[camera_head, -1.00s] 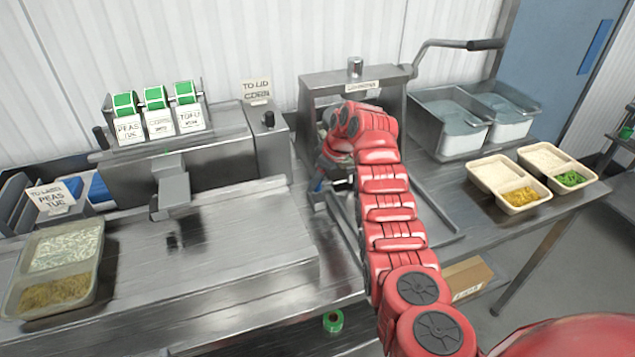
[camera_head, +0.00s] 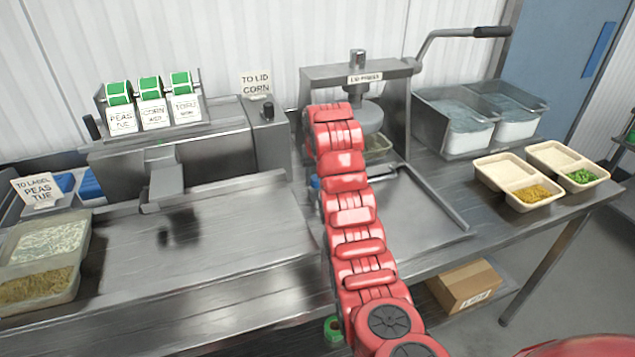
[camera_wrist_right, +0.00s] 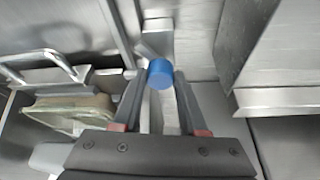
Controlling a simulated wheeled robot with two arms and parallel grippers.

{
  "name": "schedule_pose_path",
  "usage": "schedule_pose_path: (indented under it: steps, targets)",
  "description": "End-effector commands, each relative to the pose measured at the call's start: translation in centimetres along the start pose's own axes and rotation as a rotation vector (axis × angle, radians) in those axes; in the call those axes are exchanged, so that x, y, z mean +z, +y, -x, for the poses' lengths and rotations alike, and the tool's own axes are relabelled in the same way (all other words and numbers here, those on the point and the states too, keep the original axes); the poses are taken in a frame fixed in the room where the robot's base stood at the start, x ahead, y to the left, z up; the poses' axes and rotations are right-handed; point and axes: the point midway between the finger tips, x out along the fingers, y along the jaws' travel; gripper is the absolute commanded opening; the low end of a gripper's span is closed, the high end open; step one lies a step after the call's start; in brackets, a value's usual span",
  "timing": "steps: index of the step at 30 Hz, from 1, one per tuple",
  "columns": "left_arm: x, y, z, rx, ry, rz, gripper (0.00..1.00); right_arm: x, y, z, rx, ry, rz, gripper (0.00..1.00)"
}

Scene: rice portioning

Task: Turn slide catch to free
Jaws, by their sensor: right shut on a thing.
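The slide catch has a blue cylindrical knob (camera_wrist_right: 160,74) on a metal bar, in the middle of the right wrist view. My right gripper (camera_wrist_right: 158,88) is shut on this knob, with one finger on each side. In the head view only a bit of the blue knob (camera_head: 314,182) shows at the left edge of my red right arm, and the arm hides the gripper. The lid press (camera_head: 365,76) stands behind my arm, with a filled tray (camera_head: 378,146) under its round head. That tray also shows in the right wrist view (camera_wrist_right: 72,108). My left gripper is not in view.
The press's long lever (camera_head: 445,38) rises at the back right. Lid bins (camera_head: 455,125) and open trays with corn (camera_head: 500,172) and peas (camera_head: 552,155) stand right. The label machine (camera_head: 180,160) stands left, with a filled tray (camera_head: 80,245) at the far left. Its metal deck is clear.

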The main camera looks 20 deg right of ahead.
Motion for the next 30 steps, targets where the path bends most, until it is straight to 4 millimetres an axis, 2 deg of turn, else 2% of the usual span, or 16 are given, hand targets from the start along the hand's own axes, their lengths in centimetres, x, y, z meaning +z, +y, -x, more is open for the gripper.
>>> schedule_pose_path:
  steps: [6,15,30]
  targets:
    - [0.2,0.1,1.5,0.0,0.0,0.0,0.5,0.1,-0.3,-0.2,0.076,-0.002,-0.183,0.0]
    - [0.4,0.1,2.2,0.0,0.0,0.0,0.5,0.0,-0.4,-0.1,0.166,-0.004,-0.399,0.0]
    - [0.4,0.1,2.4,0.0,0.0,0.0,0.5,-0.1,-0.4,-0.1,0.23,-0.001,-0.554,0.0]
